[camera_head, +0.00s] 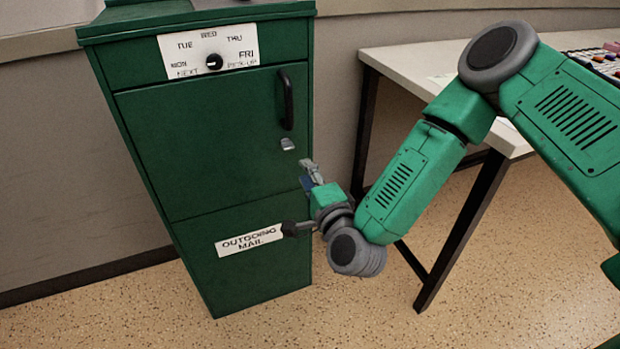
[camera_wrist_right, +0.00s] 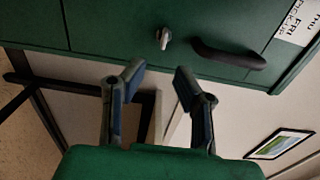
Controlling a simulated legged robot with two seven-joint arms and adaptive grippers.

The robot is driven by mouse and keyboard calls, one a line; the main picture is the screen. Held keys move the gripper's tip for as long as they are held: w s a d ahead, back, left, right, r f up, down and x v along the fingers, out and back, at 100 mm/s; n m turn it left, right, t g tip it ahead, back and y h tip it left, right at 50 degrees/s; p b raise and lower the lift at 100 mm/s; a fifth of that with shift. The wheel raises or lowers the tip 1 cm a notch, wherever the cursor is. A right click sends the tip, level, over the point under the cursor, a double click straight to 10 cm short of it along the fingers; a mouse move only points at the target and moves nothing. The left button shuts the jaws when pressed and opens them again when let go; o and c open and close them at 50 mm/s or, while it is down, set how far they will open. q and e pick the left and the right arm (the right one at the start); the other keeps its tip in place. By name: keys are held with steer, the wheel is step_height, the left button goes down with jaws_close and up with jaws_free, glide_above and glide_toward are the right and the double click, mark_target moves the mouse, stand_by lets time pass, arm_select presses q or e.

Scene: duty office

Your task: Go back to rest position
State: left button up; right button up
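My right gripper (camera_head: 310,175) is beside the right side of a green outgoing mail cabinet, below its handle and lock. In the right wrist view the two fingers of the right gripper (camera_wrist_right: 158,85) stand apart with nothing between them. The green cabinet (camera_head: 200,140) is upright with its door closed; it also shows in the right wrist view (camera_wrist_right: 110,35). My left gripper is not in the head view.
The cabinet has a black handle (camera_head: 287,100), a silver lock (camera_head: 288,144) and a day dial (camera_head: 214,62). A white-topped table (camera_head: 415,65) with dark legs stands at the right, under my right arm. Speckled floor (camera_head: 510,290) is clear in front. A framed picture (camera_wrist_right: 280,144) hangs on the wall.

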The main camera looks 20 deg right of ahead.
steer(key=shift+s, duration=0.9)
steer(key=s+a+f+n+g+y+p, duration=0.1)
steer(key=s+f+n+g+y+p, duration=0.15)
steer(key=s+f+n+g, duration=0.45)
steer(key=s+a+f+n+g+y+p, duration=0.1)
steer(key=s+a+f+n+g+p, duration=0.15)
steer(key=s+f+n, duration=0.45)
steer(key=s+d+n+g+h+p, duration=0.1)
steer(key=s+d+g, duration=0.3)
steer(key=s, duration=0.5)
steer(key=s+d+r+n+g+h+p, duration=0.1)
steer(key=s+d+n+g+h+p, duration=0.1)
steer(key=s+d, duration=0.5)
steer(key=shift+s+r+n+g+p, duration=0.25)
steer(key=shift+s+n+g+p, duration=0.2)
steer(key=shift+s+n+g, duration=0.45)
steer(key=shift+w+h, duration=0.15)
steer(key=shift+h, duration=0.1)
